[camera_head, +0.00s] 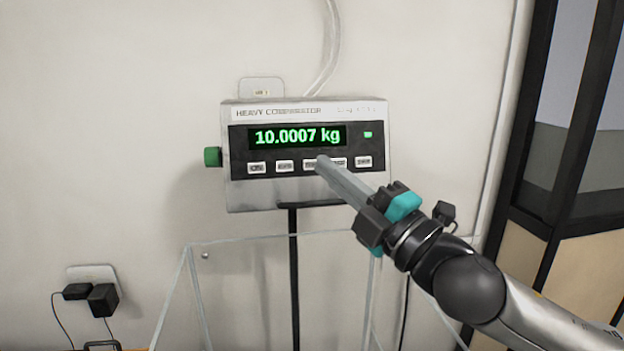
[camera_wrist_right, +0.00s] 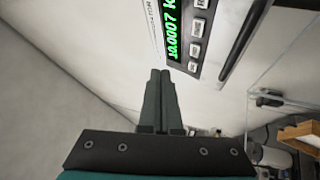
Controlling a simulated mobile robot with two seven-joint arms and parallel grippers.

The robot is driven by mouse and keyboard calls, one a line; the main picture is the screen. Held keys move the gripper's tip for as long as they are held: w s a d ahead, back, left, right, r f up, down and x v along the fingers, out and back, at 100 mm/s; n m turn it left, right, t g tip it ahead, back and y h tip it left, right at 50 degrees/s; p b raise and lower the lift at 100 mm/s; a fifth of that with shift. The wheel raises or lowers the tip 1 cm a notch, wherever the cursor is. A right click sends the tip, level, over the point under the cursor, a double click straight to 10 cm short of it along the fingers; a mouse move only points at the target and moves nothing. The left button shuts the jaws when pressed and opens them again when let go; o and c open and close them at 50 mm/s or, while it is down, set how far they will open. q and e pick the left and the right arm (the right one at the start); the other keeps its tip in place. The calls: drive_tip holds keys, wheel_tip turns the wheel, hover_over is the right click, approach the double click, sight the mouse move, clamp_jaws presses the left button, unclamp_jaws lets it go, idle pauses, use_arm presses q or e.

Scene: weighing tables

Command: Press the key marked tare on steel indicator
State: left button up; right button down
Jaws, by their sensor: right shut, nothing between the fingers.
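The steel indicator (camera_head: 305,199) is a grey box on the wall with a green display (camera_head: 297,137) reading 10.0007 kg. A row of several white keys lies below the display; their markings are too small to read for sure. My right gripper (camera_head: 322,162) is shut and empty, its fingertips in front of the middle key and partly hiding it and the key to its right. I cannot tell whether the tips touch the key. In the right wrist view the shut fingers (camera_wrist_right: 160,78) point toward the indicator (camera_wrist_right: 186,50), seen sideways. My left gripper is not in view.
A green knob (camera_head: 212,156) sticks out of the indicator's left side. A clear-walled enclosure (camera_head: 190,290) stands below, with a dark post (camera_head: 293,260) under the indicator. A wall socket with plugs (camera_head: 92,292) is at lower left. A dark-framed door or cabinet (camera_head: 560,150) stands at right.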

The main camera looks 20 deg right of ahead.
sight(312, 165)
drive_tip(key=shift+w+d+f+b, duration=0.3)
drive_tip(key=shift+w+b, duration=0.1)
drive_tip(key=shift+w, duration=0.7)
drive_tip(key=shift+w+d+f+b, duration=0.35)
drive_tip(key=shift+w, duration=0.7)
drive_tip(key=shift+w+d+f+b, duration=0.3)
drive_tip(key=shift+w+b, duration=0.1)
drive_tip(key=shift+w, duration=0.7)
drive_tip(key=shift+w, duration=0.1)
drive_tip(key=shift+w+d+f, duration=0.1)
drive_tip(key=shift+w, duration=0.2)
drive_tip(key=shift+w+d+f, duration=0.1)
drive_tip(key=shift+w, duration=0.2)
drive_tip(key=shift+s, duration=0.15)
idle(0.6)
drive_tip(key=shift+s+r, duration=0.2)
drive_tip(key=shift+s, duration=0.35)
drive_tip(key=shift+s+a, duration=0.1)
drive_tip(key=shift+a, duration=0.1)
